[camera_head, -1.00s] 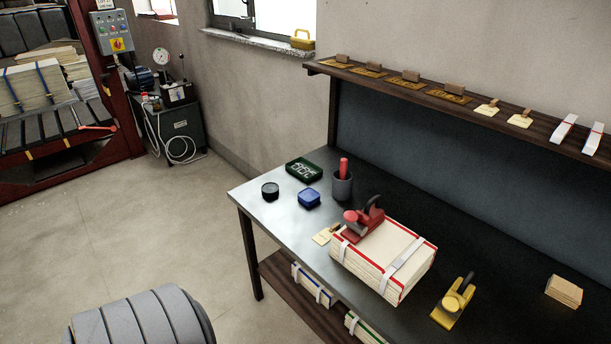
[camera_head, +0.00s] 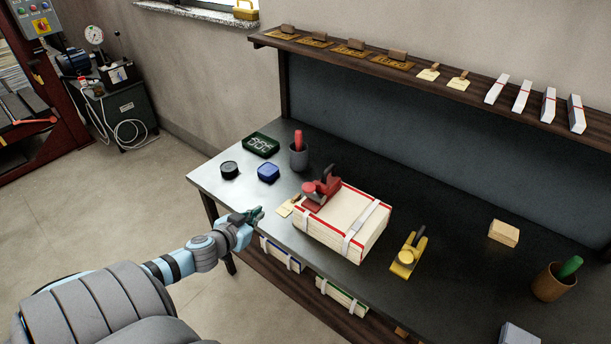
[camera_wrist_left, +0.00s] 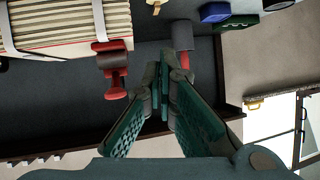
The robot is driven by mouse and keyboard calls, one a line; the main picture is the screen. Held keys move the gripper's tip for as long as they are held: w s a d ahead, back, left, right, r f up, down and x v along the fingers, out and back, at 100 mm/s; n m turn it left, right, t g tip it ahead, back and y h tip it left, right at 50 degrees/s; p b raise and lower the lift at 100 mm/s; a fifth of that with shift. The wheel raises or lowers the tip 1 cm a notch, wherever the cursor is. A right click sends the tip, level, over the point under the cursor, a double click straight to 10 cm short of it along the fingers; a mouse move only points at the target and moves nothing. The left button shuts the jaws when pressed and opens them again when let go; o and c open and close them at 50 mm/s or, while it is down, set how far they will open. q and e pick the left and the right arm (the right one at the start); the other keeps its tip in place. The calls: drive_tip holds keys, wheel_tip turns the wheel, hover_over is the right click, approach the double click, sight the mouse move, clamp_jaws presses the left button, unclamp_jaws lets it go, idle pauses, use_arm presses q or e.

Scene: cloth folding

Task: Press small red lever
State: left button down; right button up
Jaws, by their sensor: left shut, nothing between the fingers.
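A red hand tool (camera_head: 322,189) with a knob and a dark lever-like part sits on the left end of a strapped stack of sheets (camera_head: 330,239) on the workbench. It also shows in the left wrist view (camera_wrist_left: 113,74), left of the fingertips. My left gripper (camera_head: 258,214) is shut and empty over the bench's front edge, left of the tool and apart from it. Its green fingers also show in the left wrist view (camera_wrist_left: 163,82). A red handle (camera_head: 34,122) is on the press machine at the far left. My right gripper is out of view.
On the bench (camera_head: 225,188) are a black round tin (camera_head: 229,169), a blue box (camera_head: 268,173), a green tray (camera_head: 261,144), a grey cup (camera_head: 299,158) with a red item, and a yellow tool (camera_head: 407,256). A shelf (camera_head: 380,65) runs along the back.

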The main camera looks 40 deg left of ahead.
use_arm(q)
drive_tip(key=w+d+r+t+h, duration=0.1)
drive_tip(key=w+d+r, duration=0.1)
drive_tip(key=r, duration=0.4)
drive_tip(key=w+d+r+m+t+h, duration=0.1)
drive_tip(key=w+d+r, duration=0.1)
drive_tip(key=d+r, duration=0.2)
wheel_tip(320, 180, up, 3)
drive_tip(key=shift+d+f+t+h, duration=0.1)
drive_tip(key=shift+d+t+h, duration=0.2)
drive_tip(key=shift+h, duration=0.1)
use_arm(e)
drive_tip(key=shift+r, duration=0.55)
use_arm(q)
drive_tip(key=b, duration=0.6)
hover_over(306, 191)
wheel_tip(306, 191, down, 3)
drive_tip(key=shift+f, duration=0.2)
wheel_tip(306, 191, down, 2)
drive_tip(key=shift+f, duration=0.15)
drive_tip(key=shift+s+f, duration=0.2)
drive_tip(key=shift+f, duration=0.15)
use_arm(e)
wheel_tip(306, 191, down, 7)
